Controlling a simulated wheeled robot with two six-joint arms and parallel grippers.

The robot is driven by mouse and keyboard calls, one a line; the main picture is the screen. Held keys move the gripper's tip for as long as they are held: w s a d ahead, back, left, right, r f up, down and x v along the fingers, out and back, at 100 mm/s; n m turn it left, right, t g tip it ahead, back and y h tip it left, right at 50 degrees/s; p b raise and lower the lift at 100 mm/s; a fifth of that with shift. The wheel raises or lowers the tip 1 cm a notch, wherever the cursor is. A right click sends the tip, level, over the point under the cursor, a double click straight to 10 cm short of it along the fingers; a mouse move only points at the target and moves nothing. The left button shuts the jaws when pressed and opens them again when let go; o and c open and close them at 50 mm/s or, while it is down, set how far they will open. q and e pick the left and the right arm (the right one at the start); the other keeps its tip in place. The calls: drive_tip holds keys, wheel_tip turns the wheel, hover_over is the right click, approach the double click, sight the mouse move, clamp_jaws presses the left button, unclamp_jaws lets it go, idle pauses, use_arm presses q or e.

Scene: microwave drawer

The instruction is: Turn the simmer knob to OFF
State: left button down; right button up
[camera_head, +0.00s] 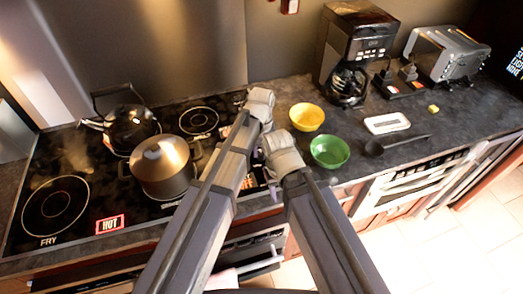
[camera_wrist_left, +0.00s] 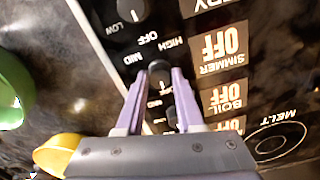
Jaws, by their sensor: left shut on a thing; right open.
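The simmer knob (camera_wrist_left: 160,72) is a small dark round knob in the left wrist view. My left gripper (camera_wrist_left: 157,82) is shut on it, with one purple finger on each side. Beside it the simmer display (camera_wrist_left: 222,46) reads OFF. Dial marks OFF, HIGH and MID are printed on the black panel near it; the knob's exact pointing is too small to tell. In the head view my left gripper (camera_head: 259,104) is at the right side of the stove, and its arm hides the knob. My right gripper (camera_head: 281,147) is lower, near the counter's front edge, open; its fingertips are hidden.
A kettle (camera_head: 129,126) and a lidded pot (camera_head: 162,166) stand on the stovetop. A HOT sign (camera_head: 110,223) glows near the FRY burner. A yellow bowl (camera_head: 307,117) and a green bowl (camera_head: 329,151) are close right of my grippers. A ladle (camera_head: 377,148) lies further right.

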sight(262, 153)
use_arm(q)
drive_tip(key=c, duration=0.5)
unclamp_jaws()
drive_tip(key=shift+c, duration=0.2)
wheel_tip(262, 153, up, 8)
drive_tip(key=p, duration=0.8)
drive_tip(key=shift+f, duration=0.1)
use_arm(e)
wheel_tip(262, 153, up, 8)
drive_tip(key=shift+f, duration=0.15)
